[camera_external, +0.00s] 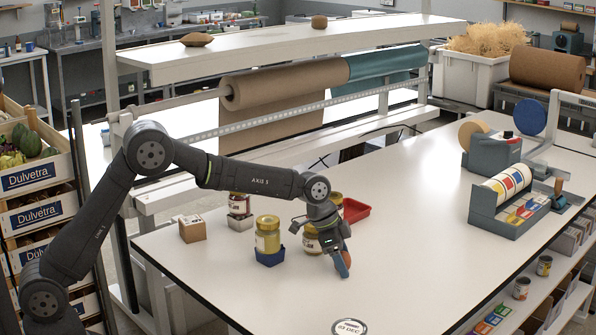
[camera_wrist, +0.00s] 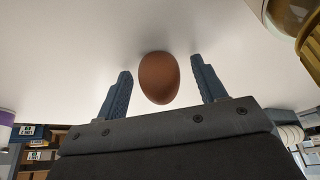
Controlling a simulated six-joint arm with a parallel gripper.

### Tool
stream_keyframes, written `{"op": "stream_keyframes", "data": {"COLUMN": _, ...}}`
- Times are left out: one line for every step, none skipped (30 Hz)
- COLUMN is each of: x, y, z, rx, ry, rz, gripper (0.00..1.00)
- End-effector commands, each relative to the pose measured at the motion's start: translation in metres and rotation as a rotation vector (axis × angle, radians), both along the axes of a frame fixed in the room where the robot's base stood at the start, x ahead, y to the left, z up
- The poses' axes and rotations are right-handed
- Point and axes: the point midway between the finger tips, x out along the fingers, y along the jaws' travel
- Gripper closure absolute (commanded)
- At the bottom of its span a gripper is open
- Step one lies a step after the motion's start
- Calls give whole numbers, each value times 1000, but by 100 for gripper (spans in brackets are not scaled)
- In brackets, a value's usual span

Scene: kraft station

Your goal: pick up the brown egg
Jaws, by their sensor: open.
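The brown egg (camera_wrist: 158,80) shows in the wrist view between the two blue fingers of my gripper (camera_wrist: 161,72). The fingers stand apart, with a visible gap on each side of the egg. The egg is against the white table top (camera_wrist: 90,50). In the external view my gripper (camera_external: 341,266) is low over the table, pointing down. An orange-brown patch shows at its fingertips, likely part of the egg; the rest is hidden by the gripper.
A gold-lidded jar (camera_external: 267,235) in a blue holder (camera_external: 269,257) stands left of my gripper. Another jar (camera_external: 311,243) is close behind it. A red tray (camera_external: 356,210) and a small cardboard box (camera_external: 192,230) lie further off. The table right of my gripper is clear.

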Motion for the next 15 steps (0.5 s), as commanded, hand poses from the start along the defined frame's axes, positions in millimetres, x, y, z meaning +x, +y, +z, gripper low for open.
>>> {"op": "stream_keyframes", "data": {"x": 0, "y": 0, "z": 0, "rx": 0, "ry": 0, "rz": 0, "gripper": 36}}
{"op": "stream_keyframes", "data": {"x": 0, "y": 0, "z": 0, "rx": 0, "ry": 0, "rz": 0, "gripper": 36}}
{"op": "stream_keyframes", "data": {"x": 0, "y": 0, "z": 0, "rx": 0, "ry": 0, "rz": 0, "gripper": 44}}
{"op": "stream_keyframes", "data": {"x": 0, "y": 0, "z": 0, "rx": 0, "ry": 0, "rz": 0, "gripper": 50}}
{"op": "stream_keyframes", "data": {"x": 0, "y": 0, "z": 0, "rx": 0, "ry": 0, "rz": 0, "gripper": 56}}
{"op": "stream_keyframes", "data": {"x": 0, "y": 0, "z": 0, "rx": 0, "ry": 0, "rz": 1, "gripper": 63}}
{"op": "stream_keyframes", "data": {"x": 0, "y": 0, "z": 0, "rx": 0, "ry": 0, "rz": 1, "gripper": 69}}
{"op": "stream_keyframes", "data": {"x": 0, "y": 0, "z": 0, "rx": 0, "ry": 0, "rz": 1, "gripper": 75}}
{"op": "stream_keyframes", "data": {"x": 0, "y": 0, "z": 0, "rx": 0, "ry": 0, "rz": 1, "gripper": 75}}
{"op": "stream_keyframes", "data": {"x": 0, "y": 0, "z": 0, "rx": 0, "ry": 0, "rz": 1, "gripper": 75}}
{"op": "stream_keyframes", "data": {"x": 0, "y": 0, "z": 0, "rx": 0, "ry": 0, "rz": 1, "gripper": 75}}
{"op": "stream_keyframes", "data": {"x": 0, "y": 0, "z": 0, "rx": 0, "ry": 0, "rz": 1, "gripper": 75}}
{"op": "stream_keyframes", "data": {"x": 0, "y": 0, "z": 0, "rx": 0, "ry": 0, "rz": 1, "gripper": 75}}
{"op": "stream_keyframes", "data": {"x": 0, "y": 0, "z": 0, "rx": 0, "ry": 0, "rz": 1, "gripper": 75}}
{"op": "stream_keyframes", "data": {"x": 0, "y": 0, "z": 1, "rx": 0, "ry": 0, "rz": 1, "gripper": 75}}
